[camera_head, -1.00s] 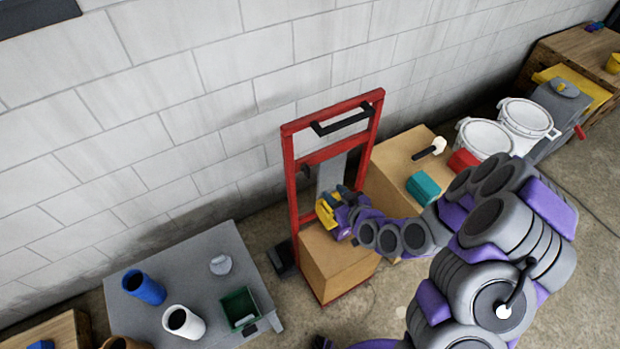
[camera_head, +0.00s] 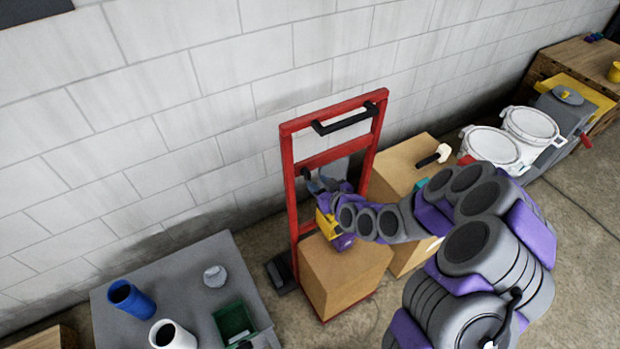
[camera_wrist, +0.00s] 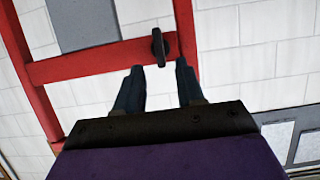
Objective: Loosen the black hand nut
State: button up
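The black hand nut (camera_wrist: 159,46) is a dark, narrow, upright piece on the red crossbar in the wrist view. It also shows small and dark at the left upright of the red frame (camera_head: 288,190) in the head view. My gripper (camera_wrist: 159,66) is open, with its two dark fingers apart and nothing between them. The nut lies just past the fingertips, roughly centred between them, and no contact shows. In the head view my gripper (camera_head: 321,182) is beside the nut, inside the red frame, and my arm hides part of the frame.
A cardboard box (camera_head: 345,280) stands at the frame's base, another box (camera_head: 400,160) behind it with a hammer (camera_head: 435,156) on top. White buckets (camera_head: 490,147) stand at the right. A grey table (camera_head: 180,270) with blue and white cylinders and a green bin is at lower left.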

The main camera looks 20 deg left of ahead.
aim_at(310, 177)
jog(key=shift+b+x, duration=0.5)
jog(key=shift+x, duration=2.6)
jog(key=shift+d, duration=0.1)
grip_shut()
